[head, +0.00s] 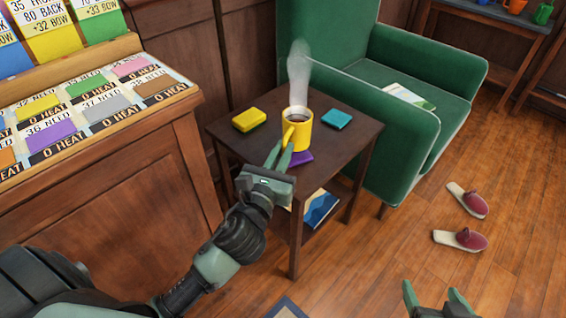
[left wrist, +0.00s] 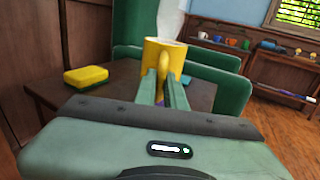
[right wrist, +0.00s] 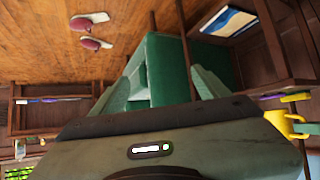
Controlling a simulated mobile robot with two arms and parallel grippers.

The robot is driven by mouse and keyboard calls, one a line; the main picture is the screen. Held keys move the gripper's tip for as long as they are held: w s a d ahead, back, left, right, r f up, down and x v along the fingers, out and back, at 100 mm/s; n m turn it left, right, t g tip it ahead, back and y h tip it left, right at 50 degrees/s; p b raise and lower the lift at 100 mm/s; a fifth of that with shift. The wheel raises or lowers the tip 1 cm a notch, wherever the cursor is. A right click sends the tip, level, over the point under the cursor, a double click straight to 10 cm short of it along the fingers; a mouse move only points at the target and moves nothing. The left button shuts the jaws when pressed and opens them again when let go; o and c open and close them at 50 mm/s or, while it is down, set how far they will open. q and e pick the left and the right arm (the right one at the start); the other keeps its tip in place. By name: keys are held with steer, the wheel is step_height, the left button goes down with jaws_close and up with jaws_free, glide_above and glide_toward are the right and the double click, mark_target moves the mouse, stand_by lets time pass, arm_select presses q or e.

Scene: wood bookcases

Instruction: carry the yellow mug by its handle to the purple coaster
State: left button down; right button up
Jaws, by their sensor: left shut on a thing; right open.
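The yellow mug (head: 300,131), filled with dark liquid and steaming, is upright at the small dark side table. My left gripper (head: 280,155) is shut on its handle, which faces me. In the left wrist view the mug (left wrist: 155,53) stands beyond my fingers, with its handle between the tips. The purple coaster (head: 301,158) lies on the table just below and in front of the mug, partly hidden by my fingers and the mug. I cannot tell whether the mug touches it. My right gripper (head: 432,296) is open and empty, low over the floor.
A green armchair (head: 399,150) stands behind right, a wooden display case (head: 110,175) left. Red slippers (head: 461,240) lie on the otherwise open floor at right.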

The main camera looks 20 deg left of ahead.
arm_select(q)
step_height(320, 180, down, 3)
steer(key=shift+b, duration=0.85)
arm_select(e)
steer(key=w+a+r+t+y, duration=0.1)
steer(key=w+a+r+t, duration=0.1)
steer(key=w+r+t, duration=0.2)
step_height(320, 180, up, 4)
steer(key=shift+w+a+f+t+y, duration=0.2)
steer(key=shift+w+t+y, duration=0.1)
steer(key=shift+w+t, duration=0.15)
arm_select(q)
steer(key=shift+f, duration=0.1)
steer(key=c, duration=1.5)
jaws_free()
steer(key=shift+f, duration=0.1)
arm_select(e)
steer(key=shift+r, duration=0.15)
